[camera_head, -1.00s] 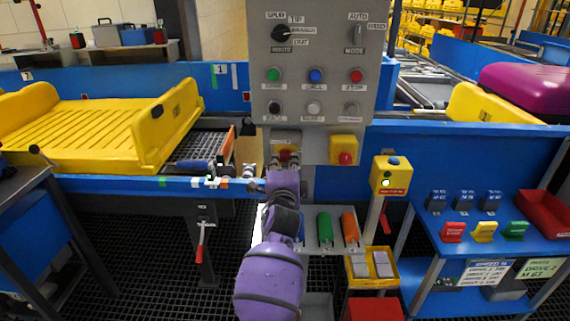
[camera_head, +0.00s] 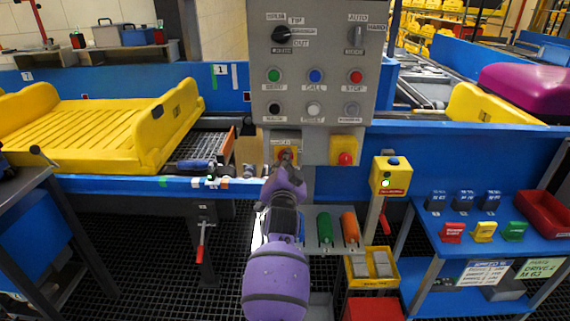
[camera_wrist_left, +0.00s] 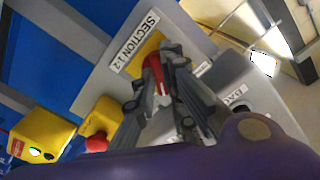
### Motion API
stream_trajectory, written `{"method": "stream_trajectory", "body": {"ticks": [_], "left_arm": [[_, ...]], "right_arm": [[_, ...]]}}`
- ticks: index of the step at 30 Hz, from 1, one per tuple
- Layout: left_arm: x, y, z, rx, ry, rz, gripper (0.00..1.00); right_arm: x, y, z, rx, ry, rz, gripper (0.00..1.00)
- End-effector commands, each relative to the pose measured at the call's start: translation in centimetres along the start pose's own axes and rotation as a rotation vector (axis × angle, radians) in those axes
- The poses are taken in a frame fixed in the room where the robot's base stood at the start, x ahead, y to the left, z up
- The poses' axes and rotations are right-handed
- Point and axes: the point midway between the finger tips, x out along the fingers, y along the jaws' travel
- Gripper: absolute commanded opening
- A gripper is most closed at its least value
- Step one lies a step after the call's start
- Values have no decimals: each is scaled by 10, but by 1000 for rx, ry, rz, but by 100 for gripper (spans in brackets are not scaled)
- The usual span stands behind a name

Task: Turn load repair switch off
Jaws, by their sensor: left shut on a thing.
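A red switch knob on a yellow plate (camera_head: 277,143) sits at the lower left of the grey control panel (camera_head: 330,118). The knob is mostly covered by my gripper in the head view. In the left wrist view the red knob (camera_wrist_left: 153,66) shows between the fingers, beside a "SECTION 1-2" label (camera_wrist_left: 137,42). My left gripper (camera_head: 285,160) is shut on the red knob, its arm reaching up from below. I cannot read the knob's exact angle. My right gripper is not in view.
A second yellow box with a red button (camera_head: 344,158) is just right of the switch. Selectors and push buttons fill the panel above. A yellow tray (camera_head: 85,130) rests on the conveyor at left. A yellow post box (camera_head: 390,175) stands at right.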

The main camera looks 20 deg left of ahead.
Motion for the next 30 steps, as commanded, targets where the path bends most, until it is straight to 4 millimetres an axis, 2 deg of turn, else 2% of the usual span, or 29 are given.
{"method": "stream_trajectory", "body": {"ticks": [15,22,30], "left_arm": [[0,0,-1,-451,0,0,0],[0,0,-1,-577,0,1,0],[0,0,0,-645,-1,1,0]], "right_arm": [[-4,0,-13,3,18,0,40],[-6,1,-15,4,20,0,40],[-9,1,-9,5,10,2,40]]}}
